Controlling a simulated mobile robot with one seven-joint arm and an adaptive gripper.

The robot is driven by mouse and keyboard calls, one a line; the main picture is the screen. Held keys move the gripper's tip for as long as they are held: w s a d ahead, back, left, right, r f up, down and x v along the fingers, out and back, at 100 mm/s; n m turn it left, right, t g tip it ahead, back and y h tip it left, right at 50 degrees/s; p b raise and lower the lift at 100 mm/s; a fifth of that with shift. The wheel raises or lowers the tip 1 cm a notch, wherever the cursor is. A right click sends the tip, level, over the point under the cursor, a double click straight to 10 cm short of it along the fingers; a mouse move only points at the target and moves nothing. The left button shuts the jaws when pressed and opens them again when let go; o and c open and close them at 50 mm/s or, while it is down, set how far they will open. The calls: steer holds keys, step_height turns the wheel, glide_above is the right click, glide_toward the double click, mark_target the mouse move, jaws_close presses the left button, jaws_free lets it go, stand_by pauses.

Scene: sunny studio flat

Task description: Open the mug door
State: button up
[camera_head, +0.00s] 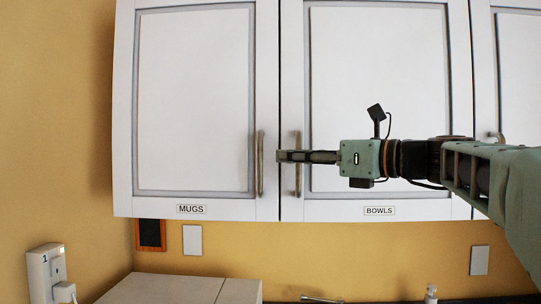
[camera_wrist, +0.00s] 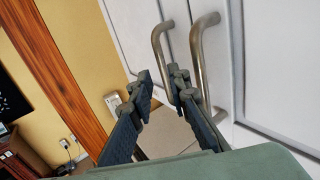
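The mug door (camera_head: 195,100) is a white, grey-edged cabinet door labelled MUGS, and it looks shut. Its upright metal handle (camera_head: 260,165) is on its right edge; in the wrist view this handle (camera_wrist: 157,42) appears beyond and between my fingertips. My gripper (camera_head: 279,156) points left, its tips a little right of that handle in the head view and in front of the bowls door's handle (camera_head: 297,180). In the wrist view my gripper (camera_wrist: 161,80) has its two fingers apart with nothing held. Whether a finger touches the nearer handle (camera_wrist: 201,55) I cannot tell.
The bowls door (camera_head: 375,85), labelled BOWLS, is shut beside the mug door. Another cabinet door (camera_head: 520,80) is at the right. A white box-like top (camera_head: 170,290) and a wall socket (camera_head: 55,270) are below. The yellow wall (camera_head: 55,120) is clear at left.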

mark_target(262, 156)
steer(key=p+x, duration=0.1)
steer(key=x, duration=0.7)
steer(key=shift+w+a, duration=0.25)
steer(key=shift+a, duration=0.05)
jaws_close()
